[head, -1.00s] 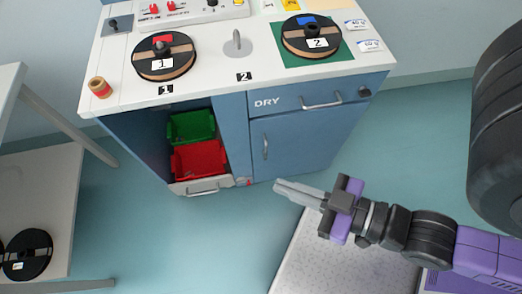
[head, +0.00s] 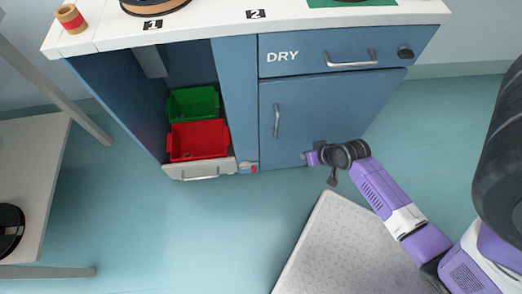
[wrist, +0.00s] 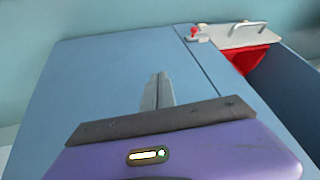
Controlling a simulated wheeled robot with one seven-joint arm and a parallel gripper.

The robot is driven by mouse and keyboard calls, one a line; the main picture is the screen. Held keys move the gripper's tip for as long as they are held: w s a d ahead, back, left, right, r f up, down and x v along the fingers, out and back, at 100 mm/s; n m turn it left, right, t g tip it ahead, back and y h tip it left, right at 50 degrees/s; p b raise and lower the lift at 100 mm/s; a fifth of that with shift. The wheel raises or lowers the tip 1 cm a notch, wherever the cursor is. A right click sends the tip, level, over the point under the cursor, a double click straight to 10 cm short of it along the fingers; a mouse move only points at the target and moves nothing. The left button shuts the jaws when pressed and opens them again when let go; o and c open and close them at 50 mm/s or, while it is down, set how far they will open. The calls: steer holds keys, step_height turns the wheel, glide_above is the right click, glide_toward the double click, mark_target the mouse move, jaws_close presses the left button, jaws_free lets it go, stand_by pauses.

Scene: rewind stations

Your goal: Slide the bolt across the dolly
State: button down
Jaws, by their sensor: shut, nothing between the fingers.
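The dolly (head: 172,172) is a low tray with a pale front and a grey handle, standing in the open left bay of the blue cabinet. It carries a red bin and a green bin. The bolt (head: 252,168), a small piece with a red knob, sits at the dolly front's right end by the cabinet's divider. In the wrist view the bolt's red knob (wrist: 193,31) shows beyond my fingertips, beside the dolly front (wrist: 240,36). My gripper (wrist: 160,76) is shut and empty, in front of the blue door, apart from the bolt.
The red bin (head: 198,141) and green bin (head: 193,103) fill the bay. A blue door (head: 330,115) with an upright handle and a DRY drawer (head: 335,52) are to the right. A pale speckled platform (head: 345,250) lies below my arm. The floor before the dolly is clear.

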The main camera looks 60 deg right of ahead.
steer(key=w+f+m+y+b, duration=0.4)
steer(key=w+f+b, duration=0.3)
steer(key=f, duration=0.4)
steer(key=shift+w+a+f+y, duration=0.25)
steer(key=shift+w+a+y, duration=0.15)
steer(key=shift+y, duration=0.2)
steer(key=shift+f, duration=0.1)
steer(key=w+r+b+x, duration=0.1)
steer(key=b+x, duration=0.5)
steer(key=x, duration=0.7)
steer(key=shift+w+a+b, duration=0.4)
steer(key=shift+w+a, duration=0.05)
steer(key=shift+w, duration=0.05)
